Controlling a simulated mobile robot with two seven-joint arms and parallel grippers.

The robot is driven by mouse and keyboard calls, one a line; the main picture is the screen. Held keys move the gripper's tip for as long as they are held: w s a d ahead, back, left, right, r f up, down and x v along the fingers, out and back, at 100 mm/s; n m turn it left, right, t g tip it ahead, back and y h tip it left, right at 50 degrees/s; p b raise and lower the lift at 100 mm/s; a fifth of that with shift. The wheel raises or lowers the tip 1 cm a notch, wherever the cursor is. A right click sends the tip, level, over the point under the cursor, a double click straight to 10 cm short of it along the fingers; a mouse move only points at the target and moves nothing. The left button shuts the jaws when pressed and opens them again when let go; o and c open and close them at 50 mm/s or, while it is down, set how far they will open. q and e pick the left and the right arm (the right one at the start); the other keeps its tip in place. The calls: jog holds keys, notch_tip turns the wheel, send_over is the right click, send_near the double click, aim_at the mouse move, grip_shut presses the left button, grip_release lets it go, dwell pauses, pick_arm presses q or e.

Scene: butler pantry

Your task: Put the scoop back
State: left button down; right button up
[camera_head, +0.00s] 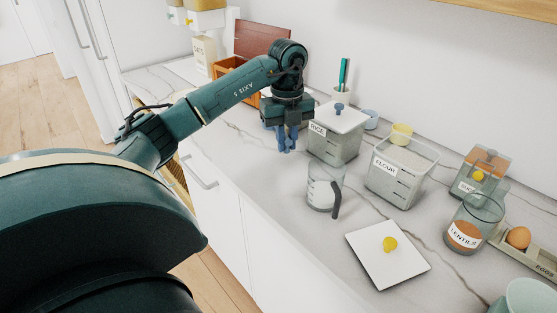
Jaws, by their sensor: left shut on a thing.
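My left gripper (287,143) points down over the counter, just left of the rice canister (333,146). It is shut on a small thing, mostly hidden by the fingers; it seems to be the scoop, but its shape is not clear. The flour canister (402,170) stands open to the right of the rice canister, with pale flour inside. A white square lid with a yellow knob (378,270) lies flat on the counter in front. The rice canister has its white lid with a blue knob on. My right gripper is not in view.
A clear jug with a dark handle (321,188) stands in front of the canisters. A wooden box (228,69) is behind my arm. The counter left of the jug is clear.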

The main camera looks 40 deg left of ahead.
pick_arm(q)
send_over(285, 182)
notch_tip(285, 182, down, 6)
jog(key=shift+r+p, duration=0.2)
jog(key=shift+p, duration=0.1)
jog(key=shift+f, duration=0.65)
notch_tip(285, 182, down, 2)
jog(key=shift+f, duration=0.45)
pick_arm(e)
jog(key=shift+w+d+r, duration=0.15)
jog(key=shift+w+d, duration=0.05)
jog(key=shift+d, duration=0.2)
pick_arm(q)
jog(key=c, duration=1.8)
grip_release()
jog(key=shift+f, duration=0.15)
jog(key=shift+c, duration=0.2)
jog(key=o, duration=0.5)
jog(key=shift+c, duration=0.2)
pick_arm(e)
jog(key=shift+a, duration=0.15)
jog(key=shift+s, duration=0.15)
